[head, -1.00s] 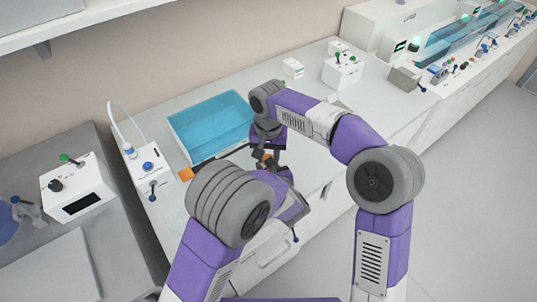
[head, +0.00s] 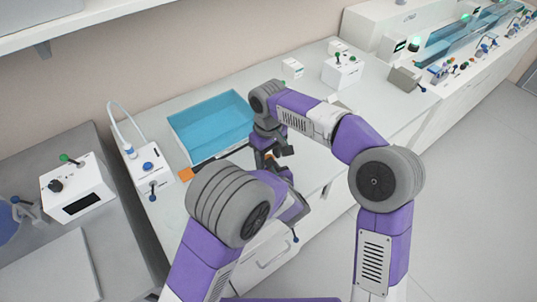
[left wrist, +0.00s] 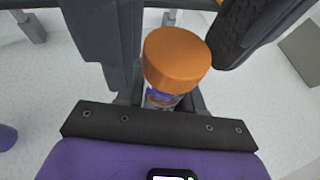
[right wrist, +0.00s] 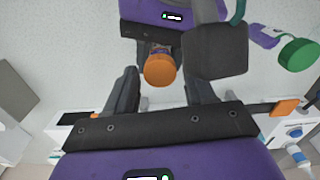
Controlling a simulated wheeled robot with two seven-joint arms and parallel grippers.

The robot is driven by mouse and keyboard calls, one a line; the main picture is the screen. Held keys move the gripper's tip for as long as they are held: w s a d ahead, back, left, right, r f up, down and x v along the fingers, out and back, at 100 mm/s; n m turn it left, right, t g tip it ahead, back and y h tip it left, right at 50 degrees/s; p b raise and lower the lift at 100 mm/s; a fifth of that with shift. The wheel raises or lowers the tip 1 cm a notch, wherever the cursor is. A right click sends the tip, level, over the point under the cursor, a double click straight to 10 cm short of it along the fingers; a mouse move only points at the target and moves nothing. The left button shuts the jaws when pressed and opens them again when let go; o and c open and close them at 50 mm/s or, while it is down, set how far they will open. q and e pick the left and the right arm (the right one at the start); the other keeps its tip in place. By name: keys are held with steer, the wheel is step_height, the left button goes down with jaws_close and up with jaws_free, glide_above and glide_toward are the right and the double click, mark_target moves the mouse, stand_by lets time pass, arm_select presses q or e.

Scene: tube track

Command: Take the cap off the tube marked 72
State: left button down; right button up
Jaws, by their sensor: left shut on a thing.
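A tube with an orange cap (left wrist: 177,58) and a purple label (left wrist: 160,97) stands between the fingers of my left gripper (left wrist: 165,75), which is shut on it. Its number cannot be read. The cap is on the tube. In the right wrist view the orange cap (right wrist: 159,70) lies ahead, between the spread fingers of my right gripper (right wrist: 160,98). Those fingers are open, with a gap on either side of the cap. In the head view my right gripper (head: 274,154) is above the counter's front part; the tube is hidden there.
A tube with a green cap (right wrist: 298,54) shows at the right wrist view's edge. A blue water basin (head: 210,125) is behind the grippers. A white box with a blue knob (head: 149,167) stands left.

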steer(key=shift+o, duration=0.3)
step_height(320, 180, up, 4)
steer(key=shift+r, duration=0.3)
steer(key=shift+c, duration=1.3)
steer(key=m, duration=0.2)
steer(key=r+m, duration=0.1)
steer(key=m, duration=0.4)
steer(key=shift+r, duration=0.35)
steer(key=m, duration=0.3)
steer(key=shift+r, duration=0.4)
steer(key=m, duration=0.4)
steer(key=shift+r, duration=0.4)
steer(key=shift+m, duration=0.3)
steer(key=shift+f, duration=3.95)
